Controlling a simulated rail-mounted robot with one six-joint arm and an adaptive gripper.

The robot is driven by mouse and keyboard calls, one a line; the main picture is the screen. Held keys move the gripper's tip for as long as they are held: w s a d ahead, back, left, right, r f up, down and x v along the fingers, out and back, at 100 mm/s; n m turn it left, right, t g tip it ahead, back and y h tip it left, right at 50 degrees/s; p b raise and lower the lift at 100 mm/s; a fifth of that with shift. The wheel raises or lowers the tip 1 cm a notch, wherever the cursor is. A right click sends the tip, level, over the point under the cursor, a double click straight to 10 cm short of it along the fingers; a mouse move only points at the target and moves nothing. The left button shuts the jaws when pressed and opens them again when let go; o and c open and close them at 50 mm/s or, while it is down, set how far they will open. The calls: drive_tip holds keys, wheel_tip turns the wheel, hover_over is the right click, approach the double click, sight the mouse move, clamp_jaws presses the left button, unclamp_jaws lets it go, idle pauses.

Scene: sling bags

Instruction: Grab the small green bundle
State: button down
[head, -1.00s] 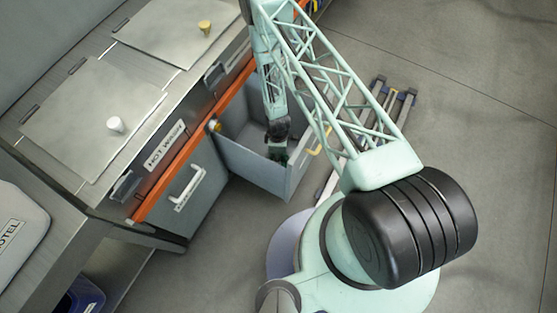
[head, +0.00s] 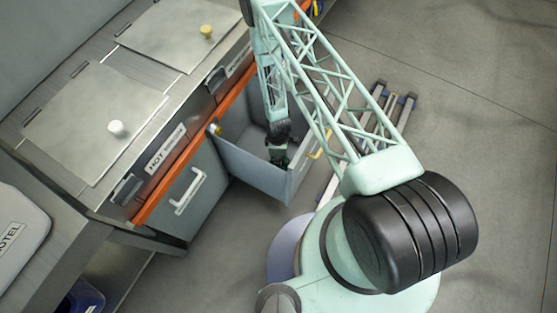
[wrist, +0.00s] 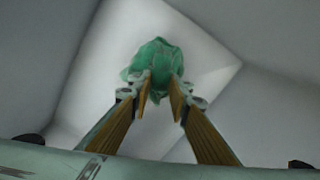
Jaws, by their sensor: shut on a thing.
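The small green bundle (wrist: 155,60) shows in the wrist view between and just beyond my fingertips, over the pale floor of a drawer. It looks soft and crumpled. My gripper (wrist: 160,90) is shut on it, with the two wood-coloured fingers pressing its near end from both sides. In the head view my gripper (head: 278,158) points down inside the open grey drawer (head: 247,168), close to its front wall. The bundle is hard to make out there, as the gripper and drawer wall mostly hide it.
Drawer walls (wrist: 270,105) surround my gripper closely. The drawer has a yellow handle (head: 320,146) and sits under a steel counter (head: 95,120) with two lidded wells and an orange edge (head: 165,178). A blue-grey metal frame (head: 385,110) stands on the floor right of the drawer.

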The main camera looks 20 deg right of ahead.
wheel_tip(320, 180, up, 9)
drive_tip(key=p, duration=0.2)
idle(0.4)
